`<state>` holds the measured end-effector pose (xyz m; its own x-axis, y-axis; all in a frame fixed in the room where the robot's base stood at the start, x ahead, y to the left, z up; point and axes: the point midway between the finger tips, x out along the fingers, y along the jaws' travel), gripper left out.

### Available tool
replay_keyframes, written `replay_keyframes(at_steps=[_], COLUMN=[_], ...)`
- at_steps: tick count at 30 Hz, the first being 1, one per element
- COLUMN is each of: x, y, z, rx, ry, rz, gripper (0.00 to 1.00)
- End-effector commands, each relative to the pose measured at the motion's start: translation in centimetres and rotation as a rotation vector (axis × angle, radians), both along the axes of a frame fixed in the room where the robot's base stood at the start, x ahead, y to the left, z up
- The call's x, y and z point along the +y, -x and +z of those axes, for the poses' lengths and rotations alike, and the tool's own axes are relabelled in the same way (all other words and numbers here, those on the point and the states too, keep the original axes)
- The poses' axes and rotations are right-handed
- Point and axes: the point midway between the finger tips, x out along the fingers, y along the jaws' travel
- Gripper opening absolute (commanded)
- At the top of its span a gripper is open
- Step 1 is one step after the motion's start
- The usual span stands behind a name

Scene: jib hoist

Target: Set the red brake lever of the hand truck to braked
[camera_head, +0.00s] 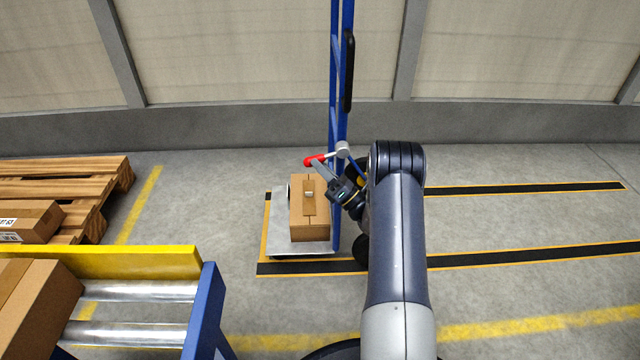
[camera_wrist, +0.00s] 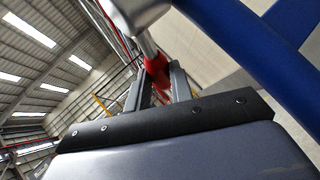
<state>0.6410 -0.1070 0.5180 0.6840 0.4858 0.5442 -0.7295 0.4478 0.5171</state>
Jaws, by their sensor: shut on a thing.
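The blue hand truck (camera_head: 337,120) stands on the floor, seen with its frame upright and a grey toe plate (camera_head: 280,250) at its foot. Its red brake lever (camera_head: 316,160) sticks out to the left from a grey hub (camera_head: 342,150) on the frame, roughly level and slightly lower at its tip. My gripper (camera_head: 318,168) is at the red lever from below. In the wrist view the two fingers (camera_wrist: 161,88) are shut on the red lever (camera_wrist: 157,66), with the pale hub (camera_wrist: 138,14) above it. The fingertips are small in the head view.
A cardboard box (camera_head: 310,225) stands on the toe plate below my gripper. A roller conveyor (camera_head: 130,262) with a yellow rail and a box is at the lower left. A wooden pallet (camera_head: 90,175) lies behind it. The floor on the right is clear.

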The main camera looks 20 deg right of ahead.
Motion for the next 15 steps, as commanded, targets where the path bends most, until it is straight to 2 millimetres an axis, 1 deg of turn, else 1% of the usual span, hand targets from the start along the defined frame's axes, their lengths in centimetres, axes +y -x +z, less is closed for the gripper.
replay_keyframes(at_steps=[1,6,15], x=[0.4,0.8,1.2], y=[-0.2,-0.5,-0.6], z=[0.0,0.9,2.0], rx=[-0.011,-0.051,-0.099], ry=[-0.040,-0.166,-0.312], rz=[0.006,0.006,0.005], gripper=[0.00,0.00,0.00])
